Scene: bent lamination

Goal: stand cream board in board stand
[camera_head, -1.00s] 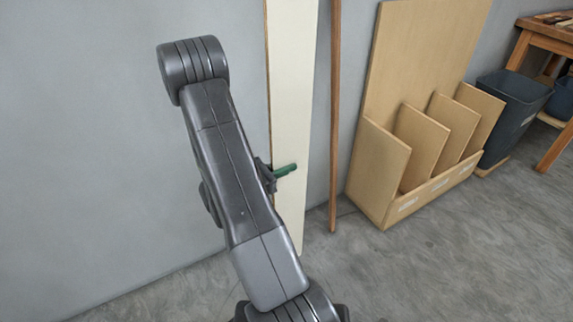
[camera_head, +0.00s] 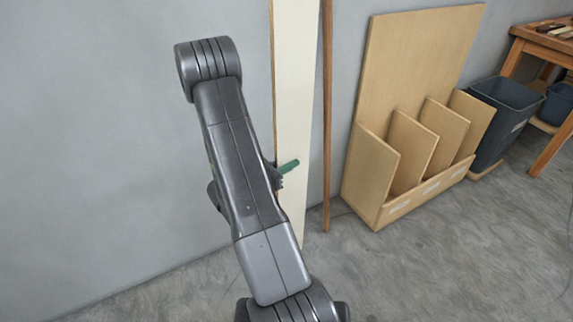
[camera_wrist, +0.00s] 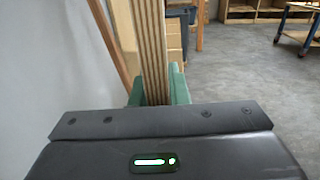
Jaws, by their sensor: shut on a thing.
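The cream board (camera_head: 293,95) is long and upright, close to the grey wall in the head view. My gripper (camera_head: 284,168) is shut on it by its edge, with a green finger showing across its face. In the wrist view the board's layered edge (camera_wrist: 153,50) stands between the two green fingers of my gripper (camera_wrist: 158,88). The board's lower end is partly hidden behind my arm. The wooden board stand (camera_head: 412,160), with several upright dividers and a tall back panel, is on the floor to the right, apart from the board.
A thin brown strip (camera_head: 327,120) leans upright on the wall between the board and the stand. A dark bin (camera_head: 503,115) and a wooden workbench (camera_head: 545,45) are right of the stand. The grey floor (camera_head: 440,260) in front is clear.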

